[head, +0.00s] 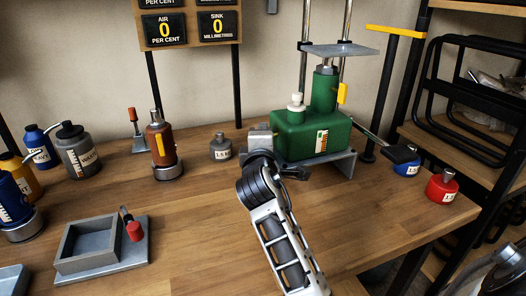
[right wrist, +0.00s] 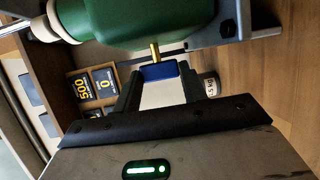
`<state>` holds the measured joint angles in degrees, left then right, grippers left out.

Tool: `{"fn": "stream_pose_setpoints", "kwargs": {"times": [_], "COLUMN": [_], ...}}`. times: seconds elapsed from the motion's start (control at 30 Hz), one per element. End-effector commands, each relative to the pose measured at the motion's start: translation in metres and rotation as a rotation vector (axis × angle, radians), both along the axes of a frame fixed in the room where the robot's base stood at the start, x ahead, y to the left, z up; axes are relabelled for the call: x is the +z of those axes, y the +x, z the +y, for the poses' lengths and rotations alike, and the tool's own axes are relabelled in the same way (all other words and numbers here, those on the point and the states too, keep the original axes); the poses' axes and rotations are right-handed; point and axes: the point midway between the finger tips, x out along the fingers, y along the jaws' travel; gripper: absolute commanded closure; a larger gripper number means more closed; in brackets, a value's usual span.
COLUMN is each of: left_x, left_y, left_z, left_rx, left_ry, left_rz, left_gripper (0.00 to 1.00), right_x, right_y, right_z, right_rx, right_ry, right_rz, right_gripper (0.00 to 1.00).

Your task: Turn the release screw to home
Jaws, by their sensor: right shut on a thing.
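The green pump body (head: 312,136) stands on a grey base on the bench, with a raised grey plate (head: 340,49) above it. In the right wrist view the green body (right wrist: 130,22) is close in front of my right gripper (right wrist: 159,82). A brass stem (right wrist: 155,51) comes out of it to a blue block-like head (right wrist: 158,71), which appears to be the release screw. My right gripper is shut on this head. In the head view my right arm reaches the body's left end, and the screw is hidden there. My left gripper is out of view.
A pump lever (head: 400,154) juts out right. A grey weight (head: 220,147) stands left of the pump; blue (head: 407,170) and red (head: 443,186) weights stand right. Bottles and a grey tray (head: 91,262) are at left. Display panels read 0 (head: 165,30).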

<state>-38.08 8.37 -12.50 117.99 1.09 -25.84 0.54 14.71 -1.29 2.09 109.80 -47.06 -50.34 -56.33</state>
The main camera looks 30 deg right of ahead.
Motion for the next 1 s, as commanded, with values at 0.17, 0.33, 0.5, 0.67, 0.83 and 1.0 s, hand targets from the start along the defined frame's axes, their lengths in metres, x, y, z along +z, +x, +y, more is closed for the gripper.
{"fn": "stream_pose_setpoints", "kwargs": {"times": [0.17,0.33,0.5,0.67,0.83,1.0], "left_x": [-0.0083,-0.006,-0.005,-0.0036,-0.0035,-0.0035], "left_y": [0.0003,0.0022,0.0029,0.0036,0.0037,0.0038], "left_z": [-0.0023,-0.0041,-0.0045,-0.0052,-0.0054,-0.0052], "left_rx": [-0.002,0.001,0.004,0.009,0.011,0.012], "left_ry": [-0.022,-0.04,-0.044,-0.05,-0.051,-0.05], "left_rz": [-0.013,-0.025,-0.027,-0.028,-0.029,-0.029], "left_gripper": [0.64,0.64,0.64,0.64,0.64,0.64], "right_x": [-0.0064,-0.0049,-0.0037,-0.0034,-0.0034,-0.0031], "right_y": [-0.0003,-0.0005,-0.0003,-0.0004,-0.0003,-0.0003], "right_z": [-0.0002,-0.0004,-0.0004,-0.0005,-0.0006,-0.0006], "right_rx": [-0.001,-0.002,-0.003,-0.003,-0.003,-0.003], "right_ry": [-0.015,-0.023,-0.025,-0.025,-0.025,-0.025], "right_rz": [-0.066,-0.097,-0.107,-0.106,-0.106,-0.106], "right_gripper": [0.81,0.81,0.81,0.81,0.47,0.36]}}
